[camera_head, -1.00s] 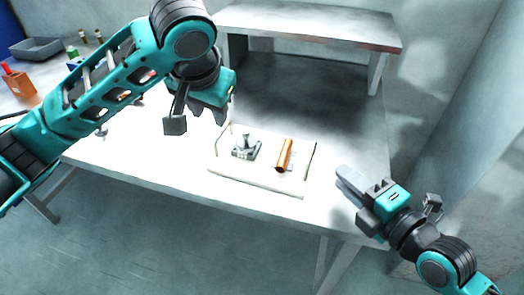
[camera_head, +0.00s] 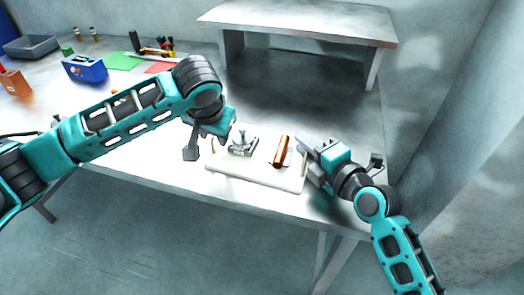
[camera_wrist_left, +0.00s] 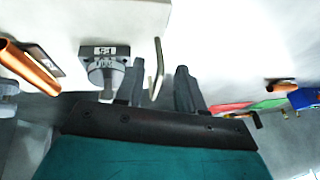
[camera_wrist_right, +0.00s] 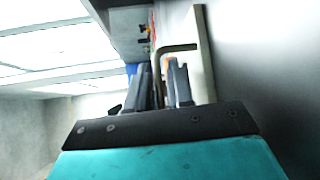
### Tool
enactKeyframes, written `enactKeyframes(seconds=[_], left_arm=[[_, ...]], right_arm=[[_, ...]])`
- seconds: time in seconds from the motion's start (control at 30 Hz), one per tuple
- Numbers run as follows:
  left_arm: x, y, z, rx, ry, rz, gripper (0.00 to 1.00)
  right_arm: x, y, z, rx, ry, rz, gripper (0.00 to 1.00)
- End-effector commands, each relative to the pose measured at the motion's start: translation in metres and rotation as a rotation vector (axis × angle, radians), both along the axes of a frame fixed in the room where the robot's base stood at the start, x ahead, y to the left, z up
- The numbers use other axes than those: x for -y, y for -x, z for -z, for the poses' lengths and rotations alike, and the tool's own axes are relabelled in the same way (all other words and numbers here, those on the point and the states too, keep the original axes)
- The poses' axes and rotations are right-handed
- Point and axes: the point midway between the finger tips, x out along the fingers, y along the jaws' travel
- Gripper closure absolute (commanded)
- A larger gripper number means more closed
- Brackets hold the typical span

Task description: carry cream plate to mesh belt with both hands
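The cream plate (camera_head: 250,179) lies flat on the white table, with an upright bar handle at each end. A grey fixture (camera_head: 242,148) and a copper cylinder (camera_head: 280,151) rest on it. My left gripper (camera_head: 219,137) is at the plate's left end. In the left wrist view the handle (camera_wrist_left: 157,62) stands between its open fingers (camera_wrist_left: 158,78). My right gripper (camera_head: 303,149) is at the right end. In the right wrist view its fingers (camera_wrist_right: 164,78) are apart, with the other handle (camera_wrist_right: 180,48) reaching down between them. I cannot pick out the mesh belt for certain.
A dark area (camera_head: 300,98) lies behind the plate, beneath and before a raised grey shelf (camera_head: 295,22). A blue box (camera_head: 85,68), green and red mats and a grey tray (camera_head: 30,47) are at the back left. The table's front edge is close to the plate.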

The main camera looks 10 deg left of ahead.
Motion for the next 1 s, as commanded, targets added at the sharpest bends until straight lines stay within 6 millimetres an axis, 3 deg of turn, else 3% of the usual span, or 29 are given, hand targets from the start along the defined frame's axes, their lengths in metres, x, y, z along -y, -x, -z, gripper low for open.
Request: enactKeyframes(seconds=[0.47,0.7,0.87,1.0], left_arm=[[-0.0008,-0.0047,0.0105,0.001,0.001,0.001,0.62],[-0.0007,-0.0046,0.0102,0.001,0.001,0.001,0.85],[-0.0008,-0.0047,0.0102,0.001,0.0,0.0,1.0],[-0.0009,-0.0046,0.01,0.001,0.0,0.0,1.0]], right_arm=[[-0.007,-0.009,0.0014,-0.001,-0.001,-0.001,0.79],[-0.0069,-0.0088,0.0015,-0.001,-0.001,0.0,1.0],[-0.0068,-0.0087,0.0016,-0.001,-0.001,0.0,1.0],[-0.0067,-0.0087,0.0017,-0.001,-0.001,0.0,1.0]])
